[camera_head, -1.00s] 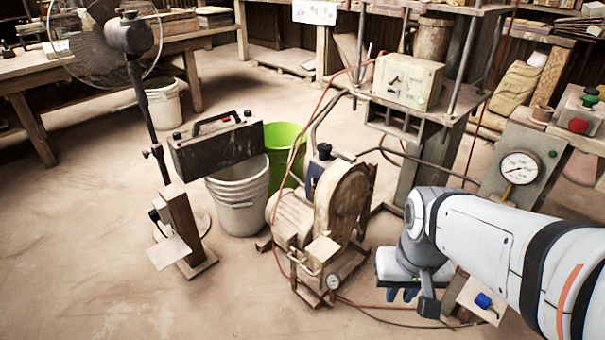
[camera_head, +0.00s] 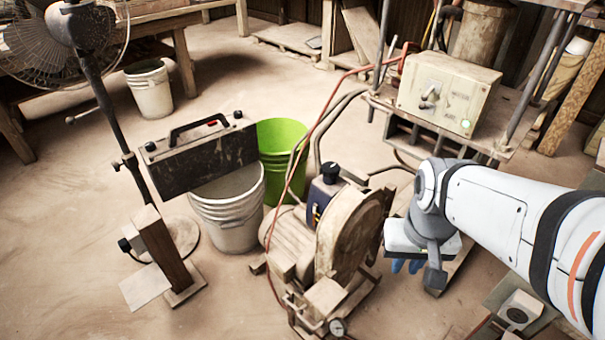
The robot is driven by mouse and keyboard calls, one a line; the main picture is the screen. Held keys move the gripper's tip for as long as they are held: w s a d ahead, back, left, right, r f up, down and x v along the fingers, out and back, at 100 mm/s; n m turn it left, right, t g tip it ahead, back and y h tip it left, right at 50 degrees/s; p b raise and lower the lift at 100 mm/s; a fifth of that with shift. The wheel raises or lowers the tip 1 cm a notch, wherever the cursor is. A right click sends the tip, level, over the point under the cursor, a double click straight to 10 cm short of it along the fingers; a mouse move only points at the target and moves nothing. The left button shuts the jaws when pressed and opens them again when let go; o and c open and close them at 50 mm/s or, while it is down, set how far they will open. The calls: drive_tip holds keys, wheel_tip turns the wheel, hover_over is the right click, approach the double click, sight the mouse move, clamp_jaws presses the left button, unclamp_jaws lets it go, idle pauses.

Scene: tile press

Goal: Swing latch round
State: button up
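A beige control box (camera_head: 447,93) sits on the metal press frame at the upper right. On its front is a small dark turning handle (camera_head: 429,98), which may be the latch; I cannot tell for sure. A green light glows at the box's lower right corner. My gripper (camera_head: 406,265) hangs below my wrist, in front of and below the box and apart from it. Only its blue fingertips show under the pale wrist body, pointing down. The gap between them is too small to judge, and I see nothing held.
A dusty pump machine (camera_head: 345,235) with a dark blue canister stands just left of my gripper. A red hose and dark cables run up to the press frame. A green bucket (camera_head: 283,140), white buckets (camera_head: 228,225), a black case (camera_head: 200,158) and a fan (camera_head: 75,40) stand left.

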drive_tip(key=w+a+f+n+g, duration=0.1)
drive_tip(key=w+a, duration=0.1)
drive_tip(key=w, duration=0.2)
drive_tip(key=n+g+h+p, duration=0.1)
drive_tip(key=n+h+p, duration=0.4)
drive_tip(key=n, duration=0.4)
hover_over(293, 306)
drive_tip(key=w+a, duration=0.1)
drive_tip(key=a, duration=0.3)
wheel_tip(293, 306, down, 28)
drive_tip(key=r, duration=0.1)
drive_tip(key=b+x, duration=0.1)
drive_tip(key=x, duration=0.1)
drive_tip(key=b+x, duration=0.1)
drive_tip(key=x, duration=0.2)
drive_tip(key=a+x, duration=0.1)
drive_tip(key=x, duration=0.2)
drive_tip(key=shift+s+d+f+b, duration=0.1)
drive_tip(key=shift+f+b, duration=0.2)
drive_tip(key=shift+b, duration=0.1)
drive_tip(key=shift+d+f, duration=0.2)
drive_tip(key=shift+f, duration=0.2)
